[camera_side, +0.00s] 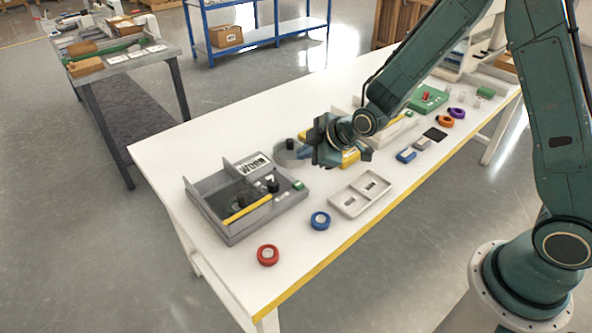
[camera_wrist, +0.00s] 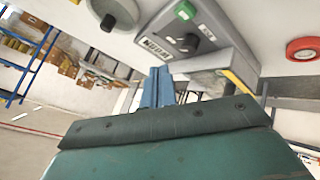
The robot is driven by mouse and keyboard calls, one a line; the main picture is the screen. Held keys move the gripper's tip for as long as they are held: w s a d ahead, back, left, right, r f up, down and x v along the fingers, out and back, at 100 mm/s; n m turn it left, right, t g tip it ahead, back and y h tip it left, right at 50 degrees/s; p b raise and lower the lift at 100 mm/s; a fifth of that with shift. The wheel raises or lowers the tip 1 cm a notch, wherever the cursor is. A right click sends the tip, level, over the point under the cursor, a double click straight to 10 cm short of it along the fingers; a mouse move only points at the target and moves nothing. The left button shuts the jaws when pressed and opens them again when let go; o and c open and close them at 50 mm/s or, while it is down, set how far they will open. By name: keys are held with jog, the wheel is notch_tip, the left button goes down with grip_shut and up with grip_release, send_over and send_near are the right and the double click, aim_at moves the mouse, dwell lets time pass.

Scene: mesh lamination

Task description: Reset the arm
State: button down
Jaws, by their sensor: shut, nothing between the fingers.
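My arm reaches in from the right, and my gripper (camera_side: 304,153) hangs above the white table (camera_side: 168,152), near its middle. In the wrist view the two blue fingers of my gripper (camera_wrist: 158,75) are together with nothing between them. In the side view my gripper's wrist body partly hides a grey round piece and a yellow-edged item behind it. The gripper appears clear of the things on the table.
A grey fixture (camera_side: 230,205) with a yellow bar stands at left; it also shows in the wrist view (camera_wrist: 178,30). A red roll (camera_side: 268,255), a blue roll (camera_side: 320,220) and a pale two-pocket tray (camera_side: 340,205) lie in front. The front-left corner is bare.

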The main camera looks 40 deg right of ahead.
jog(key=s+d+r+m+g+h, duration=0.15)
jog(key=s+r+m, duration=0.25)
jog(key=s+r, duration=0.55)
jog(key=s+d+r+m+g, duration=0.1)
jog(key=s+d+r+m, duration=0.25)
jog(key=s+r, duration=0.65)
jog(key=s+m, duration=0.3)
jog(key=s, duration=0.8)
jog(key=shift+s+d+r+g, duration=0.15)
jog(key=shift+d+r+g, duration=0.15)
jog(key=shift+d+g, duration=0.1)
